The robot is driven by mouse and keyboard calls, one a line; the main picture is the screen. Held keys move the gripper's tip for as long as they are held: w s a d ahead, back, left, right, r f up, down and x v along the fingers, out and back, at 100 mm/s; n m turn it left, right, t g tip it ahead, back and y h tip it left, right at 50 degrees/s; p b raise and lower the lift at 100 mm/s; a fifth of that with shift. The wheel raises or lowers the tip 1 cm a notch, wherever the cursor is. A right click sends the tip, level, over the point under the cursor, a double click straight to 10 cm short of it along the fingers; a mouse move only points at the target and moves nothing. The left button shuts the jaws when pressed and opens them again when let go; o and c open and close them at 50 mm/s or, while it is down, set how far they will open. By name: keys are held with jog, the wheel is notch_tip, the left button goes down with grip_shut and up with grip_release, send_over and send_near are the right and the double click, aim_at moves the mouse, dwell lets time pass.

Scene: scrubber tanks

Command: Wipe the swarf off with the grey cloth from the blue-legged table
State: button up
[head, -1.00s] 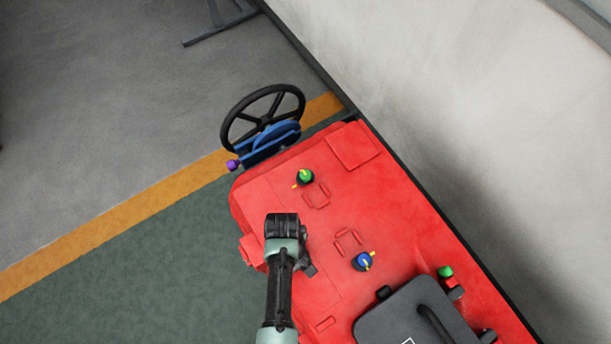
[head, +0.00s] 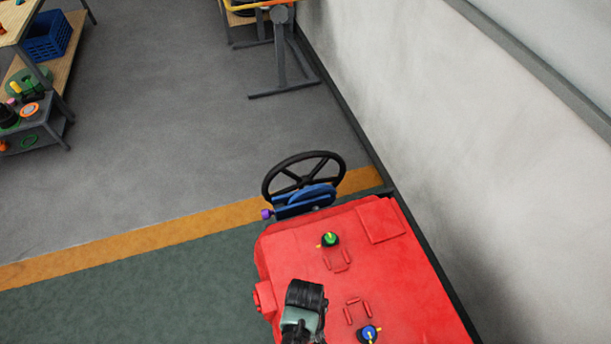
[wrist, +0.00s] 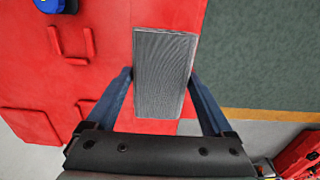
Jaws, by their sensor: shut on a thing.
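My gripper (wrist: 161,78) is shut on a grey, finely ribbed rectangular pad, which I take as the grey cloth (wrist: 165,60). The cloth sits between the two blue-grey fingers, above the edge of a red machine. Whether it touches the red surface I cannot tell. In the head view my gripper's end is over the machine's near left part, and the cloth is hidden there. I see no swarf in either view. No table with blue legs can be made out.
The red machine (head: 400,285) has a green knob (head: 330,240) and a blue knob (head: 369,333). A black handwheel (head: 304,179) stands at its far end. A wooden table and a low stand (head: 38,132) are far left. A pale wall (head: 480,160) borders the right. Grey floor (head: 190,130) is clear.

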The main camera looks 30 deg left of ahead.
jog(key=shift+r+p, duration=1.15)
jog(key=shift+r, duration=0.5)
jog(key=shift+f, duration=0.1)
